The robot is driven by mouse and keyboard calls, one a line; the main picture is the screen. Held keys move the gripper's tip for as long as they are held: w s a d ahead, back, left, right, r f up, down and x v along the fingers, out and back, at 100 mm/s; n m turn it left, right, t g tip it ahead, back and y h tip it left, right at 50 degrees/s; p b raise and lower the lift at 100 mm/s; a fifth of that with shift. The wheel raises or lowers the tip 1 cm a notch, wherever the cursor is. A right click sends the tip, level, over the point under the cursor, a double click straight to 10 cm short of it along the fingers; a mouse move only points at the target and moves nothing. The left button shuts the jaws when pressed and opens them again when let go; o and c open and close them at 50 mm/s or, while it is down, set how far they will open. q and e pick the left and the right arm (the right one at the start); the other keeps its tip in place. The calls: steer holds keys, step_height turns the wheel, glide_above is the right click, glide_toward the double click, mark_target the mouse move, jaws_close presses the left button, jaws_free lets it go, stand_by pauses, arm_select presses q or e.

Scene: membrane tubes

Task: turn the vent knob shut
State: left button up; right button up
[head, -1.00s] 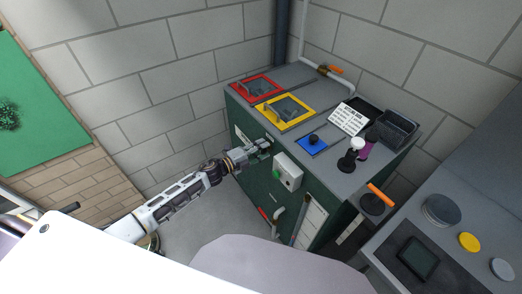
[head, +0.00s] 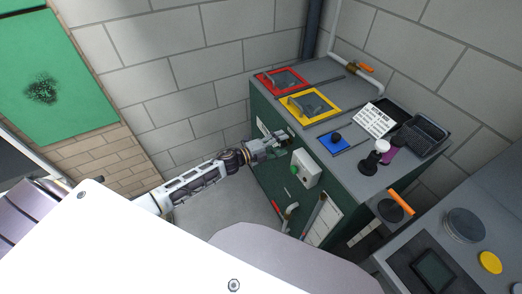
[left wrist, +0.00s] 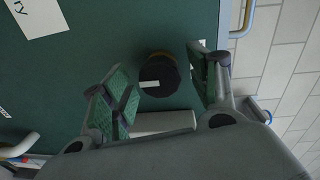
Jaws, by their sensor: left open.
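A round black knob (left wrist: 159,77) with a white mark and a yellowish ring behind it sits on the green front panel (left wrist: 110,30) in the left wrist view. My left gripper (left wrist: 162,82) is open, with one finger on each side of the knob. A gap shows on the left side; I cannot tell whether the right finger touches it. In the head view my left gripper (head: 281,143) is at the cabinet's front face and hides the knob. The white mark lies nearly level across the knob in the wrist view. My right gripper is not in view.
The cabinet top (head: 345,105) carries a red-framed hatch (head: 266,82), a yellow-framed hatch (head: 333,108) and a blue plate (head: 342,149). A grey box with a green button (head: 306,168) protrudes from the front, close right of the gripper. Pipes (head: 291,211) stick out below.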

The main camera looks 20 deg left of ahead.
arm_select(q)
steer(key=v, duration=1.1)
steer(key=shift+s, duration=0.2)
stand_by(0.4)
steer(key=shift+a, duration=0.15)
stand_by(0.5)
